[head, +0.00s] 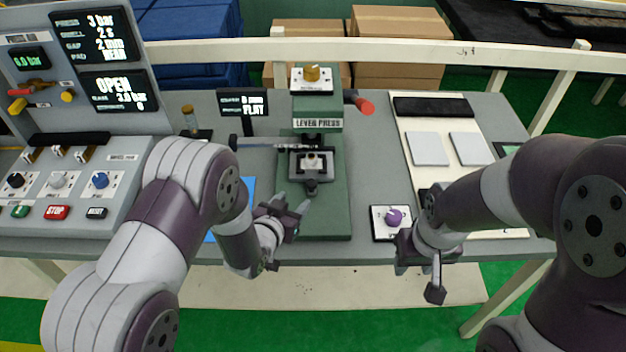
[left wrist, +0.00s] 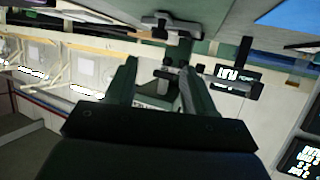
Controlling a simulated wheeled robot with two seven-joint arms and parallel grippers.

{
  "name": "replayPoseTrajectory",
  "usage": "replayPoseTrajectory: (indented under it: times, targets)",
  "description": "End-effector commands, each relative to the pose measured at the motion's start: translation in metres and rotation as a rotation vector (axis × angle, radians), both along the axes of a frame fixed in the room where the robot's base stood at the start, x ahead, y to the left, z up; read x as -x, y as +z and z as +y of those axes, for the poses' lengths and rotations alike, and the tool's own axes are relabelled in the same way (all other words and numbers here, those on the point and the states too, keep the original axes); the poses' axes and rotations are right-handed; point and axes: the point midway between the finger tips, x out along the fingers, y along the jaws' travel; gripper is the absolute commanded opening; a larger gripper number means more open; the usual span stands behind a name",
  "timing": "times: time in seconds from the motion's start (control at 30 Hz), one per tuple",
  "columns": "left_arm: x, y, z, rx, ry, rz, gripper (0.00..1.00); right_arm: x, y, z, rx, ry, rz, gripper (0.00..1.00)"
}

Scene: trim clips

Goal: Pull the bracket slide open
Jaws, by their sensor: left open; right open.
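The green lever press (head: 330,210) stands in the middle of the table. The bracket slide (head: 311,165), a dark piece with a light block on it and a small knob at its front, sits in the press under the label. How far it is in or out, I cannot tell. My left gripper (head: 294,217) is open and empty, just in front of and left of the slide, apart from it. In the left wrist view its two dark fingers (left wrist: 157,82) are apart, with the press partly hidden behind them. My right gripper (head: 420,275) is open and empty at the table's front edge, right of the press.
A control panel (head: 75,200) with buttons and screens fills the left. A purple knob on a white plate (head: 394,218) is near my right gripper. A cream board (head: 430,165) with grey pads lies at the right.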

Motion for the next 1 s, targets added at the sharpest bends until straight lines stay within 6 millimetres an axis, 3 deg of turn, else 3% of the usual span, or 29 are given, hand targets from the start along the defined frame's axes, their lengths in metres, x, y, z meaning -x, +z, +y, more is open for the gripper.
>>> replayPoseTrajectory:
  times: [0.2,0.37,0.53,0.8,0.83,1.0]
  targets:
    - [-0.050,-0.021,-0.021,-0.001,0.000,0.003,0.54,0.000,0.012,0.000,0.000,0.000,0.000,0.43]
    - [-0.075,-0.032,-0.031,-0.001,0.001,0.003,0.54,0.000,0.015,0.000,0.000,0.000,0.000,0.43]
    - [-0.086,-0.037,-0.036,-0.001,0.001,0.003,0.54,0.000,0.016,0.000,0.000,0.000,0.000,0.43]
    - [-0.088,-0.039,-0.036,-0.002,0.001,0.004,0.54,0.000,0.016,0.000,0.000,0.000,0.000,0.43]
    - [-0.088,-0.039,-0.036,-0.002,0.001,0.004,0.51,0.000,0.016,0.000,0.000,0.000,0.000,0.43]
    - [-0.088,-0.038,-0.036,-0.002,0.001,0.004,0.00,0.000,0.016,0.000,0.000,0.000,0.000,0.43]
